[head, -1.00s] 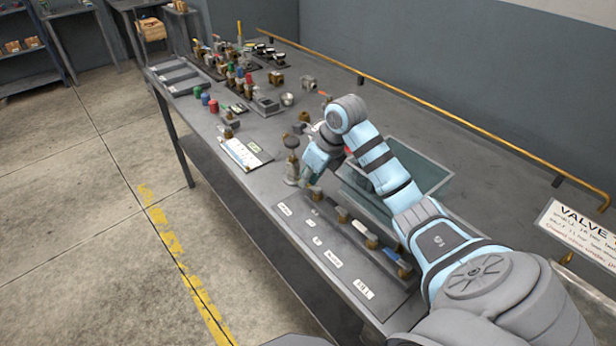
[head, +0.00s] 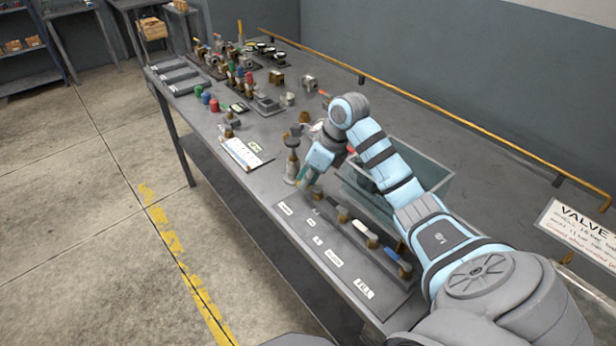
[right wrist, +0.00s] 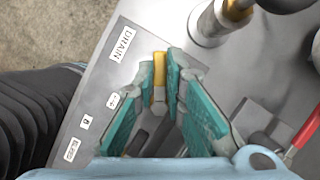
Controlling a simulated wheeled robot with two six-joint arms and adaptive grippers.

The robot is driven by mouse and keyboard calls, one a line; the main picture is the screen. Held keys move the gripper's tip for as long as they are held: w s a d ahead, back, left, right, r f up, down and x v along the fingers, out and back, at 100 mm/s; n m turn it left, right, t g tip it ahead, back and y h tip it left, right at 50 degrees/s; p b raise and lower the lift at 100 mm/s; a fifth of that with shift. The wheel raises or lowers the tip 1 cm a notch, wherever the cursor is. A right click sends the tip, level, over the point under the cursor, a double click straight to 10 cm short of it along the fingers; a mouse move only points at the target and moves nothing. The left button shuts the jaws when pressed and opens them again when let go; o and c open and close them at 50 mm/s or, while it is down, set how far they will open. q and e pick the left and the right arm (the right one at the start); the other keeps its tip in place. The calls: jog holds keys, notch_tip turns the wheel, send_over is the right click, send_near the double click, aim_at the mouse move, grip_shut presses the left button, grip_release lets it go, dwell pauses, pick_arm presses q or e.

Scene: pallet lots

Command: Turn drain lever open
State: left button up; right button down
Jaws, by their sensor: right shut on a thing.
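My right gripper (head: 308,180) points down at the far end of a row of valves near the bench's front edge. In the right wrist view its teal-padded fingers (right wrist: 163,92) are closed around a yellow piece, the drain lever (right wrist: 159,68), beside the "DRAIN" label (right wrist: 121,43). The yellow end shows between the fingertips; the rest of the lever and its valve body are largely hidden by the gripper. The drain label also shows in the head view (head: 285,208). My left gripper is in no view.
A grey post fitting (head: 292,160) stands close beside the gripper. Other valves (head: 372,240) line the manifold toward me. A clear tank (head: 425,190) sits behind the arm. Many small parts crowd the bench's far end; a yellow rail (head: 420,116) runs along the back.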

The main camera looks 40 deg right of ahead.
jog(key=n, duration=0.1)
jog(key=n+y, duration=0.1)
jog(key=n, duration=0.1)
jog(key=a+n+g, duration=0.1)
jog(key=shift+s+n+y, duration=0.3)
jog(key=n, duration=0.2)
jog(key=shift+s+a+r+n+g+y, duration=0.1)
jog(key=shift+s+n+g+y, duration=0.2)
jog(key=shift+s+g, duration=0.1)
jog(key=shift+s+a+r+n+g, duration=0.15)
jog(key=shift+n+g, duration=0.15)
jog(key=shift+n, duration=0.6)
jog(key=shift+s+n+g+p, duration=0.2)
jog(key=shift+n+g+p, duration=0.15)
jog(key=shift+n+p, duration=0.5)
jog(key=shift+s+n+g+p, duration=0.2)
jog(key=shift+n+g+p, duration=0.15)
jog(key=shift+n+p, duration=0.45)
jog(key=shift+f, duration=0.2)
jog(key=c, duration=1.7)
grip_release()
jog(key=shift+o, duration=0.2)
